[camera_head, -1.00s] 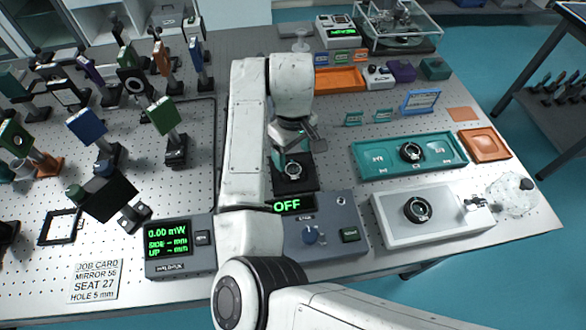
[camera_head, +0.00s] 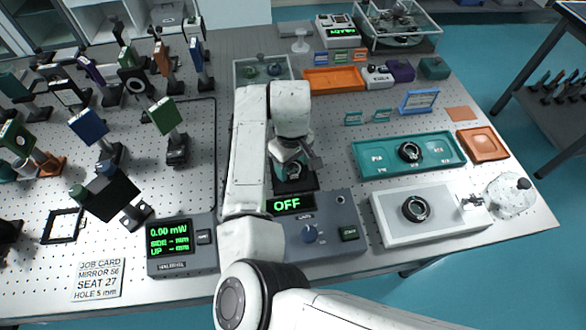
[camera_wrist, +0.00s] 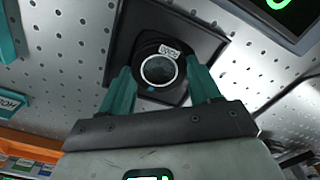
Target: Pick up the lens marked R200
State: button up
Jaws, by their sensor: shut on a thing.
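A round lens in a dark ring mount (camera_wrist: 159,70) sits on a black square base (camera_wrist: 190,45) in the wrist view. In the head view the lens (camera_head: 293,172) shows low between the fingers of my gripper (camera_head: 292,163), over the black base (camera_head: 306,184). I cannot tell whether the mount still touches the base.
A grey console reading OFF (camera_head: 340,215) stands just in front of the lens. A teal tray (camera_head: 375,160) and a pale plate (camera_head: 385,225), each with a dark ring mount, are at right. Mounted optics crowd the left. A clear-walled box (camera_head: 240,75) stands behind.

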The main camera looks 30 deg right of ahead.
jog(key=shift+c, duration=1.2)
